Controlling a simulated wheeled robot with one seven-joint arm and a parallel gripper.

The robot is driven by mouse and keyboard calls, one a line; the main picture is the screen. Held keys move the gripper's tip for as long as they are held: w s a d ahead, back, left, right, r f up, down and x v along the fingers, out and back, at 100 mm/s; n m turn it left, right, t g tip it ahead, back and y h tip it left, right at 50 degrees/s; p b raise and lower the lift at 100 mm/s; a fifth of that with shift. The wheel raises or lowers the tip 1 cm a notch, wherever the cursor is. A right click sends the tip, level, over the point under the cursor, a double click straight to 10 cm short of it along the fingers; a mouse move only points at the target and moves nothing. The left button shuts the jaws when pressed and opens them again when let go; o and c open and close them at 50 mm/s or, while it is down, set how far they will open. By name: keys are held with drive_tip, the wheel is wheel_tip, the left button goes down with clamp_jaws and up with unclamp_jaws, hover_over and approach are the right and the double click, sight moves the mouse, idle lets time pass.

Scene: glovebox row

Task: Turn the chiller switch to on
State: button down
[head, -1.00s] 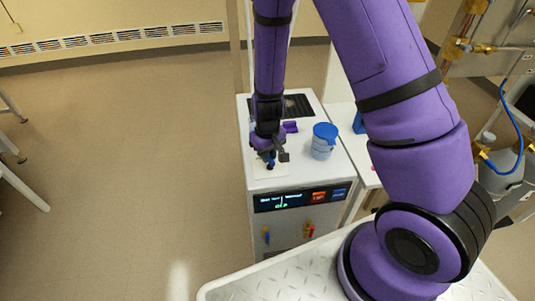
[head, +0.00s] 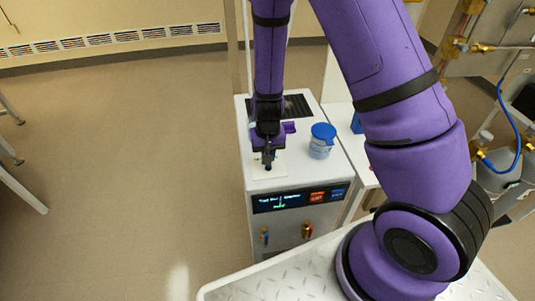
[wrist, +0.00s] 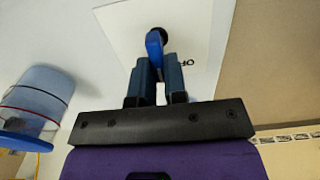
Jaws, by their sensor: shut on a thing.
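The chiller (head: 290,236) is a white cabinet with a dark display on its front. Its switch (wrist: 156,47) is a blue handle on a dark round pivot, set in a white plate (wrist: 113,22) on the cabinet top. My gripper (wrist: 160,66) is shut on the blue handle, one finger on each side. Part of a dark label shows on the plate beside the right finger; the rest is hidden. In the head view my gripper (head: 268,162) points down at the plate and hides most of the switch.
A clear jar with a blue lid (head: 322,140) stands on the cabinet top, right of my gripper. Open floor (head: 130,160) is to the left.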

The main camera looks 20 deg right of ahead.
drive_tip(key=c, duration=1.2)
unclamp_jaws()
drive_tip(key=shift+o, duration=0.2)
wheel_tip(320, 180, up, 11)
drive_tip(key=shift+f, duration=0.1)
drive_tip(key=s+d+r+n+t+y, duration=0.15)
drive_tip(key=s+r, duration=0.25)
drive_tip(key=r, duration=0.6)
drive_tip(key=s+d+r+t, duration=0.1)
drive_tip(key=s+d+r, duration=0.15)
drive_tip(key=r, duration=0.65)
drive_tip(key=s+d+r+t, duration=0.1)
drive_tip(key=s+r, duration=0.4)
drive_tip(key=s, duration=0.2)
drive_tip(key=s+d+r+n+t+h, duration=0.1)
drive_tip(key=s+d+r, duration=0.1)
drive_tip(key=s+r, duration=0.3)
drive_tip(key=s, duration=0.3)
drive_tip(key=shift+s+t, duration=0.2)
drive_tip(key=shift+t, duration=0.15)
